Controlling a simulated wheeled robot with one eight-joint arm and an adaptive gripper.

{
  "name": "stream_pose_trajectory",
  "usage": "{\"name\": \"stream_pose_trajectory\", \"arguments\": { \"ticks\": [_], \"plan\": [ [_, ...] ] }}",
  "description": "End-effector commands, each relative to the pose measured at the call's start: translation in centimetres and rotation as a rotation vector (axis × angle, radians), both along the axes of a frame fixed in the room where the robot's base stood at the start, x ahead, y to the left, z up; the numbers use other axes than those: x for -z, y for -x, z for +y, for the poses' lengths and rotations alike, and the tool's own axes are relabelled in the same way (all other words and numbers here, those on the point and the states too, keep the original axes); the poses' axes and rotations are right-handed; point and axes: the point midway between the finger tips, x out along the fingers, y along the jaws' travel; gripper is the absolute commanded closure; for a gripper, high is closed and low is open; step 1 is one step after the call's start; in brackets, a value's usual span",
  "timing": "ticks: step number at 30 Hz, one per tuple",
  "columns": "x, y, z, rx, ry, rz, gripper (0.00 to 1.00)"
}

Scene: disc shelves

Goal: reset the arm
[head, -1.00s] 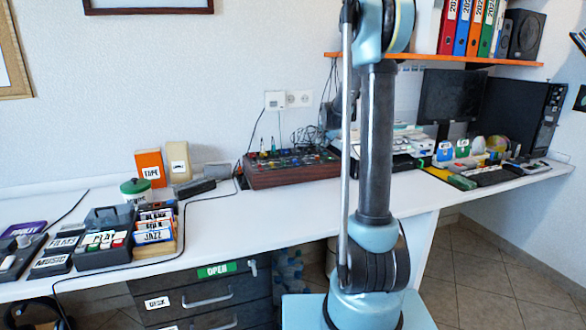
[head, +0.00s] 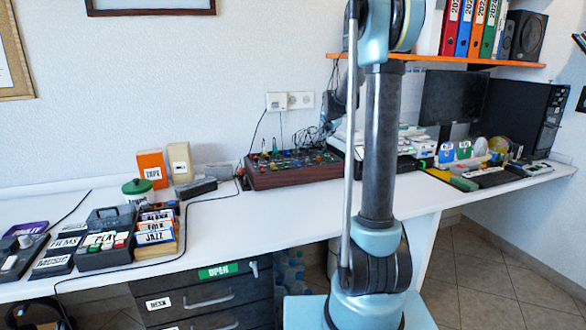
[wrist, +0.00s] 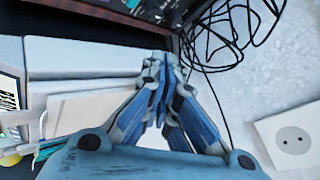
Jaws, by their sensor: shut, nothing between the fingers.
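My arm (head: 380,150) stands upright in the middle of the head view, in front of the desk. My gripper (wrist: 162,75) shows in the wrist view with its blue fingers together and nothing between them. It is above the back of the desk, over pale box-like things (wrist: 90,60), with black cables and a wall socket (wrist: 291,139) to its right.
The white desk (head: 290,210) runs along the wall. It carries a mixer (head: 293,168), a disc rack (head: 155,236), a player (head: 106,240) and a monitor (head: 448,98). An orange shelf (head: 475,60) with binders hangs at the upper right. The desk's middle front is clear.

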Motion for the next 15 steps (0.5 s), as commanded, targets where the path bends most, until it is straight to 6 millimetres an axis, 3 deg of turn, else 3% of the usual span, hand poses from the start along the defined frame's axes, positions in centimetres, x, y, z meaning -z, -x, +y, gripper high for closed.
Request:
{"name": "stream_pose_trajectory", "arguments": {
  "ticks": [5, 15],
  "plan": [
    [-0.4, 3.4, 0.0, -0.031, 0.028, 0.036, 1.0],
    [-0.4, 15.0, 0.0, -0.163, 0.13, 0.164, 1.0]
  ]
}}
